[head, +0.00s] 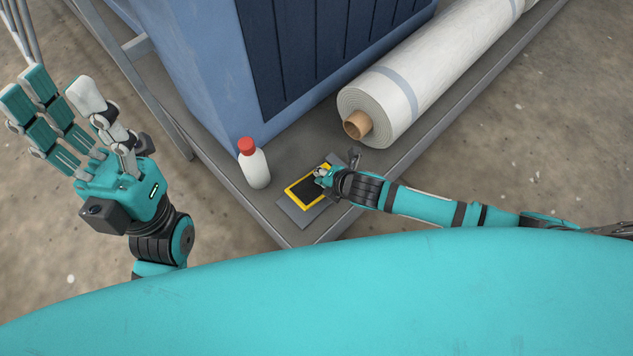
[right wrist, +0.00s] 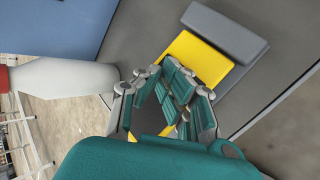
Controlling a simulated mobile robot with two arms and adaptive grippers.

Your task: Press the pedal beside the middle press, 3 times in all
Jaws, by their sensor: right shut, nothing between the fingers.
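The pedal (head: 302,194) has a black pad with a yellow border on a grey base. It lies on the grey platform at the foot of a blue press (head: 190,60). My right gripper (head: 322,177) is shut and empty at the far right part of the pedal and hides some of it. In the right wrist view the yellow of the pedal (right wrist: 198,52) shows just beyond the fingers (right wrist: 165,72). I cannot tell whether the fingers touch the pad. My left gripper (head: 62,105) is raised at the far left, open and empty.
A white bottle with a red cap (head: 255,167) stands close left of the pedal; it also shows in the right wrist view (right wrist: 65,77). A white roll (head: 405,95) on a brown core lies to the right. The platform's front edge is near the pedal.

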